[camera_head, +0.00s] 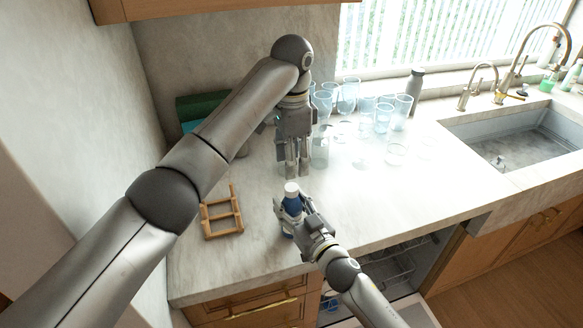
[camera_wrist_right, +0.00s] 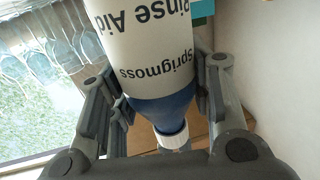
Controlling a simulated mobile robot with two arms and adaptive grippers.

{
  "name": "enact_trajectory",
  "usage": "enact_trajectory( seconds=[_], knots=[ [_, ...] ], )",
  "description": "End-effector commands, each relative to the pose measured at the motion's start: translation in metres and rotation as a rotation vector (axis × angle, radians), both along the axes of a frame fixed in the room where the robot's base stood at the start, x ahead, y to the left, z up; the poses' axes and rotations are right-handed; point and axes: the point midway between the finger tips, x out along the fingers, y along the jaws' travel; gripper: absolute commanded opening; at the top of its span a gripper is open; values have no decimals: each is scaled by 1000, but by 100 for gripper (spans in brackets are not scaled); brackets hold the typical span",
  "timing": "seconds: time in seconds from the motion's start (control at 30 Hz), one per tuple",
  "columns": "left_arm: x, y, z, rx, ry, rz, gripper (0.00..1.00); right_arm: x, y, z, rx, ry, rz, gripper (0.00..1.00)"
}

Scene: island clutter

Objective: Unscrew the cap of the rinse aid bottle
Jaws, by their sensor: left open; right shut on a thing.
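The rinse aid bottle (camera_head: 291,206) is blue with a pale label and stands upright on the counter near its front edge. Its white cap (camera_head: 291,188) is on top. In the right wrist view the bottle (camera_wrist_right: 150,60) shows upside down, with the words "Rinse Aid" and the white cap (camera_wrist_right: 174,139). My right gripper (camera_head: 292,214) is shut on the bottle's body from the right. My left gripper (camera_head: 293,172) points down, open and empty, a little above and behind the cap, and does not seem to touch it.
A wooden rack (camera_head: 222,213) stands left of the bottle. Several clear glasses (camera_head: 384,115) and a grey bottle (camera_head: 416,86) stand at the back, near the window. A sink (camera_head: 520,140) is at the right. An open dishwasher (camera_head: 385,270) is below the counter's front edge.

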Motion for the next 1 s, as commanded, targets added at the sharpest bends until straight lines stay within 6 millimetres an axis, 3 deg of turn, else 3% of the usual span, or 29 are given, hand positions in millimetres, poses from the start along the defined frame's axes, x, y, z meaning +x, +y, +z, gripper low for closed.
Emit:
enact_trajectory(
  seconds=[0.8,1.0],
  knots=[
    [0,1,0,1,0,-1487,47,0,0,-1,0,1,-1,0],
    [0,1,0,2,-1,-1793,47,0,0,-1,0,1,-1,0]
  ],
)
